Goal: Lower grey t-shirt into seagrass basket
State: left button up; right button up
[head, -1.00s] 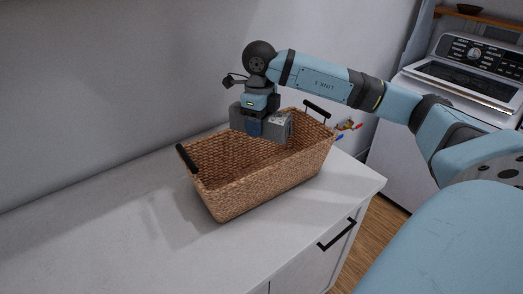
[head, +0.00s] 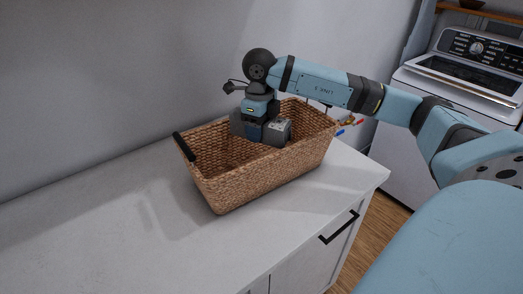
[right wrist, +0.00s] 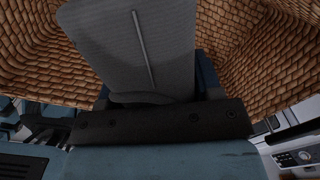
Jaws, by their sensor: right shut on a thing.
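The grey t-shirt (head: 278,132) is a folded, boxy bundle. My right gripper (head: 256,136) is shut on it, with a blue finger across its near side in the head view. Gripper and shirt are inside the seagrass basket (head: 270,175), toward its back wall, with the shirt's top around rim height. The basket is brown and woven, with dark handles at its ends. In the right wrist view the grey shirt (right wrist: 150,45) shows a fold line, with basket weave (right wrist: 45,50) on both sides. I cannot tell whether the shirt touches the basket floor. My left gripper is out of view.
The basket stands on a white countertop (head: 110,225) against a grey wall. Small coloured items (head: 350,121) lie behind its right end. A white washer or dryer (head: 465,75) stands at the right. The counter's left part is clear.

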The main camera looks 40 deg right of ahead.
jog(key=shift+f+b, duration=0.7)
jog(key=shift+f, duration=0.45)
jog(key=shift+f+b, duration=1.25)
jog(key=shift+f, duration=1)
pick_arm(q)
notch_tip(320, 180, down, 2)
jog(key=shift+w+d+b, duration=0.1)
jog(key=shift+b, duration=0.25)
pick_arm(e)
jog(key=shift+a+f, duration=0.1)
jog(key=shift+f, duration=0.1)
jog(key=shift+s+f, duration=0.1)
jog(key=shift+f, duration=0.05)
jog(key=o, duration=0.8)
jog(key=shift+o, duration=0.2)
